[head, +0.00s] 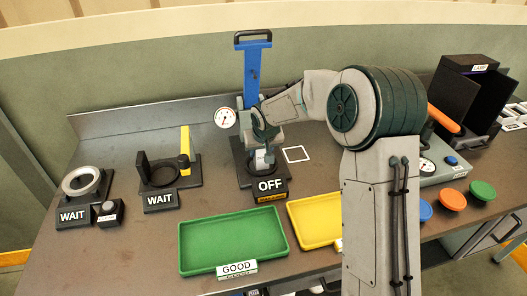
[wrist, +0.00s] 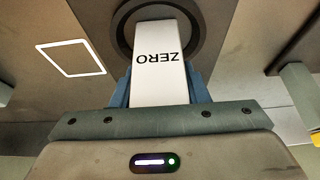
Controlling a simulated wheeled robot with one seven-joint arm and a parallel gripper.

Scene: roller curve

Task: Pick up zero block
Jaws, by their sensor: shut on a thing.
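The zero block (wrist: 161,75) is a pale block marked ZERO, upside down in the wrist view. In the head view the zero block (head: 261,158) shows small and pale below my gripper. My gripper (head: 263,146) is shut on it; blue fingers (wrist: 160,92) flank the block in the wrist view. The block is over or in the dark round seat (wrist: 190,12) of the gauge stand (head: 251,75), behind the OFF sign (head: 269,186). I cannot tell whether its hidden far end touches the seat.
A white square outline (head: 296,154) lies right of the stand. A green GOOD tray (head: 232,241) and a yellow tray (head: 312,220) are in front. Two WAIT stations (head: 158,200) stand left. Coloured buttons (head: 453,199) and a black box (head: 470,90) are right. The bench's left front is clear.

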